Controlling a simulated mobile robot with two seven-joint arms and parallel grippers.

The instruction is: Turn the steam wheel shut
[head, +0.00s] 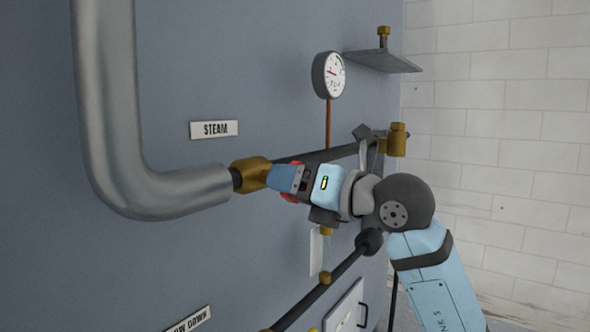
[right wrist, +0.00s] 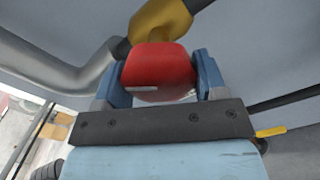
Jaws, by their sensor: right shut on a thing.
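The steam wheel is a red handwheel (right wrist: 158,70) on a brass valve body (right wrist: 160,22) in the right wrist view. In the head view only red slivers of the wheel (head: 290,197) show around my gripper, beside the brass valve (head: 250,173) at the end of the thick grey pipe. My right gripper (head: 280,179) reaches in from the right. Its blue fingers (right wrist: 160,82) stand on either side of the wheel and are shut on it. Most of the wheel is hidden in the head view, and I cannot tell how far it is turned. My left gripper is not in view.
A STEAM label (head: 214,129) is on the grey panel above the valve. A round gauge (head: 328,75) stands above a dark pipe (head: 345,152) behind my gripper. A lower dark pipe (head: 320,290) runs below my arm. A small shelf (head: 385,62) juts out upper right.

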